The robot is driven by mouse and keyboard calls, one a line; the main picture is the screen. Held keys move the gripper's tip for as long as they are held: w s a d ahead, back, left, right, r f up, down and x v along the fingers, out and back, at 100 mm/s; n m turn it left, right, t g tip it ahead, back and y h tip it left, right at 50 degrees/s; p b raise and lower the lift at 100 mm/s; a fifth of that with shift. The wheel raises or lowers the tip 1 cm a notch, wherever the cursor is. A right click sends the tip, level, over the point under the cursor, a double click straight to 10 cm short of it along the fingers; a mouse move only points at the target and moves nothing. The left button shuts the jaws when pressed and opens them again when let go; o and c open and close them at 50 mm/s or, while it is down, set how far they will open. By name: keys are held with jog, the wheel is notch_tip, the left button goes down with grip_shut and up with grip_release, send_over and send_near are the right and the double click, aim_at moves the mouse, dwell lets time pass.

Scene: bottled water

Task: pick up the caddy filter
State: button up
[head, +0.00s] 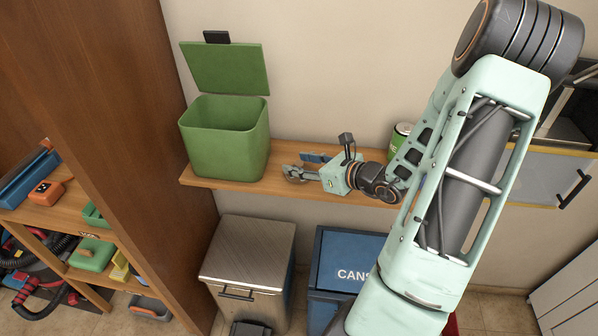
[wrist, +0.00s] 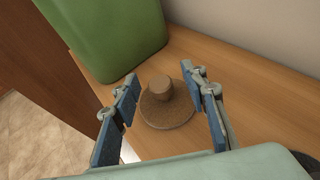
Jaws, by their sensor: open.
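A brown disc with a raised round knob, which I take to be the caddy filter (wrist: 160,111), lies on the wooden shelf in the wrist view. My gripper (wrist: 160,78) is open, with one blue-padded finger on each side of the filter. A gap shows between the filter and each finger, and I cannot tell the height of the fingers above the shelf. In the head view my gripper (head: 301,167) is low over the shelf, and the filter (head: 293,173) is small and partly hidden at its fingertips.
A green caddy (head: 226,140) with its lid raised stands on the shelf (head: 200,181) left of my gripper. A green can (head: 402,132) stands behind my arm. A metal bin (head: 247,250) and a blue cans bin (head: 345,245) are below. A brown wooden panel (head: 125,130) rises at the left.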

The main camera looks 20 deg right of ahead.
jog(key=shift+w+a+f, duration=0.1)
jog(key=shift+w, duration=0.1)
jog(key=c, duration=1)
